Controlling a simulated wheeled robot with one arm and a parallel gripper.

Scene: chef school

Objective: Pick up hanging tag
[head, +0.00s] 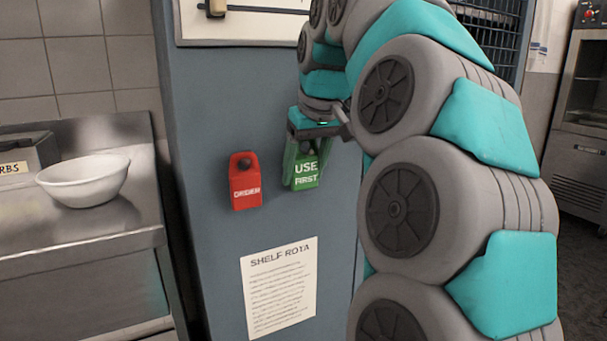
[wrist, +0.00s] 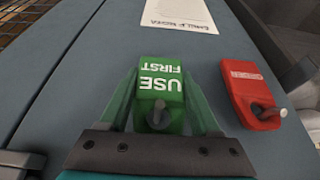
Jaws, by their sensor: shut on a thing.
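A green tag (head: 306,172) reading "USE FIRST" hangs on the blue panel in the head view. It also shows in the wrist view (wrist: 160,82), upside down, with a peg through its hole end. My gripper (head: 303,160) is at the tag, and in the wrist view its green fingers (wrist: 160,105) are shut on the tag's two sides. A red tag (head: 245,182) hangs on its own peg to the left in the head view, and to the right in the wrist view (wrist: 252,90). My gripper is apart from it.
A "SHELF ROTA" sheet (head: 279,287) is fixed to the blue panel (head: 215,250) below the tags. A steel counter (head: 120,225) with a white bowl (head: 85,180) stands at left. A steel appliance (head: 580,120) stands at far right.

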